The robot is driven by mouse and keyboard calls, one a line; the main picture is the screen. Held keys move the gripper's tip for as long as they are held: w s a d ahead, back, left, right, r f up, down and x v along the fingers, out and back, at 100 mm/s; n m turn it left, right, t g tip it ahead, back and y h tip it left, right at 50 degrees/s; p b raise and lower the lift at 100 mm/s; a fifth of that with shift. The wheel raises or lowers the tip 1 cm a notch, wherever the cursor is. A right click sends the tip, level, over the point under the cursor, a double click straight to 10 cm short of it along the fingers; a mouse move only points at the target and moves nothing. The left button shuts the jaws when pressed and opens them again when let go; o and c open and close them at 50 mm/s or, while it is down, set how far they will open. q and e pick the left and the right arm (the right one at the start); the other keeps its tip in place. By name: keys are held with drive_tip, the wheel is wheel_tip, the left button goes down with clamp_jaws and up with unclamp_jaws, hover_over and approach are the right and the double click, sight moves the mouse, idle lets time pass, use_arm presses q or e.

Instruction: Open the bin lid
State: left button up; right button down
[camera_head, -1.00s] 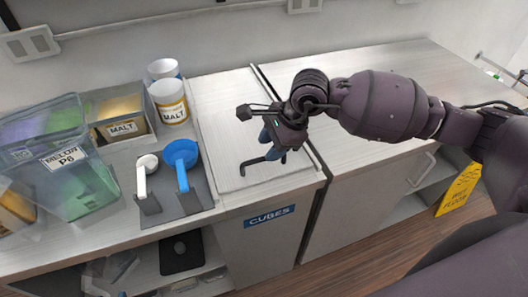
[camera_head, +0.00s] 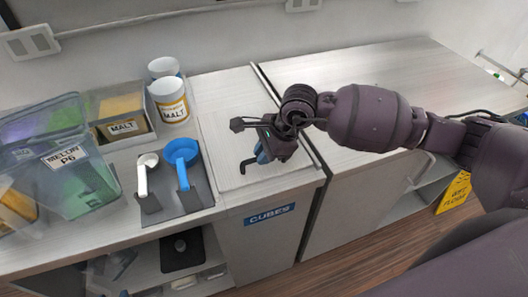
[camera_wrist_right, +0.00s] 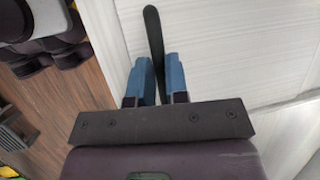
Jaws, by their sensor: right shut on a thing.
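The bin lid (camera_head: 222,128) is a pale wood-grain panel set in the counter above the bin front labelled CUBES (camera_head: 269,216). It looks flat or nearly so; I cannot tell whether it is slightly raised. Its dark bar handle (camera_head: 244,168) is near the front edge, and also shows in the right wrist view (camera_wrist_right: 153,35). My right gripper (camera_head: 263,155) is over the handle, its blue fingers (camera_wrist_right: 157,82) on either side of the bar and shut on it. The gripper hides part of the handle. My left gripper is not in view.
Left of the lid, a blue scoop (camera_head: 182,155) and a white scoop (camera_head: 143,175) lie on a dark mat (camera_head: 200,199). Behind them stand a MALT tub (camera_head: 104,106) and white MALT cups (camera_head: 170,101). The counter to the right (camera_head: 370,65) is clear.

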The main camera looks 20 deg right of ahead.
drive_tip(key=b, duration=1)
approach(239, 113)
drive_tip(key=s+a+f, duration=0.3)
drive_tip(key=s+f, duration=0.1)
drive_tip(key=s, duration=0.1)
drive_tip(key=shift+a+f, duration=0.2)
drive_tip(key=shift+a, duration=0.2)
drive_tip(key=w+b, duration=0.1)
drive_tip(key=w, duration=0.1)
drive_tip(key=w+b, duration=0.2)
drive_tip(key=w, duration=0.1)
drive_tip(key=shift+w+a+r, duration=0.1)
drive_tip(key=shift+r, duration=0.1)
drive_tip(key=shift+w+r+b, duration=0.3)
drive_tip(key=shift+w, duration=0.35)
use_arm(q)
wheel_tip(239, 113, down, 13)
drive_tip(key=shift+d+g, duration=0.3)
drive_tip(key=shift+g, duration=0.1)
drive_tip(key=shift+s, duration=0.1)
use_arm(e)
drive_tip(key=c, duration=1.1)
unclamp_jaws()
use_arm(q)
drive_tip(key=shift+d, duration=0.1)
